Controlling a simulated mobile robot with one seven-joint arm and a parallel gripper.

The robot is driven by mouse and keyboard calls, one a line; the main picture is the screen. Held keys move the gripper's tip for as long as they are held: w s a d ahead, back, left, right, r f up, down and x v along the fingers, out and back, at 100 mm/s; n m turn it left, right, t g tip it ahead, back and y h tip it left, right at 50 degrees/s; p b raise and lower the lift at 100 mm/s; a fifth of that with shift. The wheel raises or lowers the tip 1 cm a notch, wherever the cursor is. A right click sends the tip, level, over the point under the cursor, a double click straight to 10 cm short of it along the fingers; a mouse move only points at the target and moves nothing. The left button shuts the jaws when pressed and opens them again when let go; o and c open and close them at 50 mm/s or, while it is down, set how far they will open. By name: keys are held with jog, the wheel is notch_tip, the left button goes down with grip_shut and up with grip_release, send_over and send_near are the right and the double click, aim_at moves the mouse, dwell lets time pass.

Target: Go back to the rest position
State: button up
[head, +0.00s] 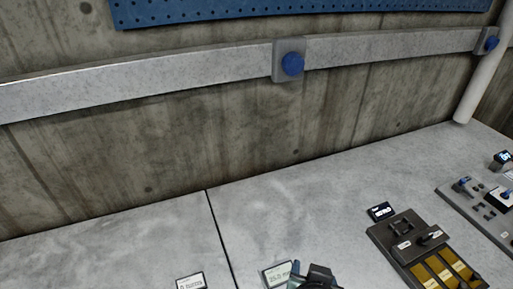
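My gripper does not show clearly in the head view. A dark shape with a teal edge (318,276) is cut off by the bottom edge, just right of a small display (278,274). Too little of it shows to tell whether it is a device on the bench or part of my arm. No thing is seen held.
A grey bench (120,250) with a dark seam runs along a concrete wall (200,145). A metal rail (160,82) with blue knobs (292,64) crosses the wall. A dark box with yellow slots (428,250) and a control panel (485,205) stand right. The bench's left is mostly clear.

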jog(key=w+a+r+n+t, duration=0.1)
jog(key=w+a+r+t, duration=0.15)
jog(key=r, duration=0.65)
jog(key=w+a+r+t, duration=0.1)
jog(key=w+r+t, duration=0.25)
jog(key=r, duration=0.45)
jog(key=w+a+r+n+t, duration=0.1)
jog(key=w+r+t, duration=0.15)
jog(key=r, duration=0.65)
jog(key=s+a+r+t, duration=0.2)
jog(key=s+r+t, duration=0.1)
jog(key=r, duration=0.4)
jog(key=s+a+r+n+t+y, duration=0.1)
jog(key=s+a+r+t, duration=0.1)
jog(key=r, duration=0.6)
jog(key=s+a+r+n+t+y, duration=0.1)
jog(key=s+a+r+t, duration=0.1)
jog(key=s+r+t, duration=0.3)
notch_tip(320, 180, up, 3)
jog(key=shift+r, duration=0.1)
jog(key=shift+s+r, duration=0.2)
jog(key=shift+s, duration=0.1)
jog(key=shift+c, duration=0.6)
